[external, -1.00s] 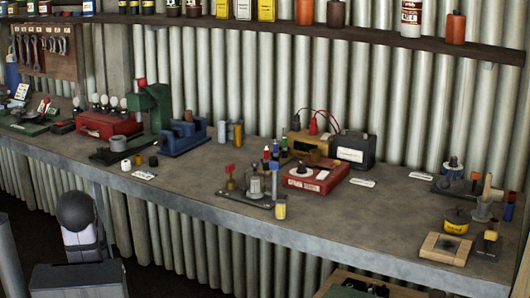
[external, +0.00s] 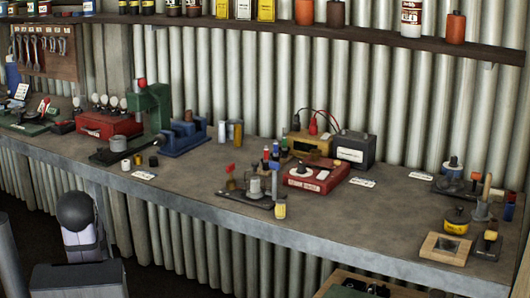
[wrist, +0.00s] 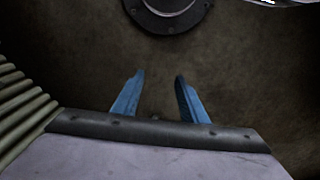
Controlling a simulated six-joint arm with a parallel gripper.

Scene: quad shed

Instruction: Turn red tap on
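In the external view, a small red handle (external: 230,168) stands on a brass-coloured fitting (external: 231,183), on a dark plate near the front middle of the bench. This looks like the red tap; the picture is too small to tell how its handle is set. My gripper is hidden in the external view.
The grey bench (external: 330,228) runs along a corrugated wall. Beside the tap are a grey cylinder (external: 255,187), a yellow-topped piece (external: 280,209) and a red box (external: 316,178). A blue vise (external: 185,138) stands further left.

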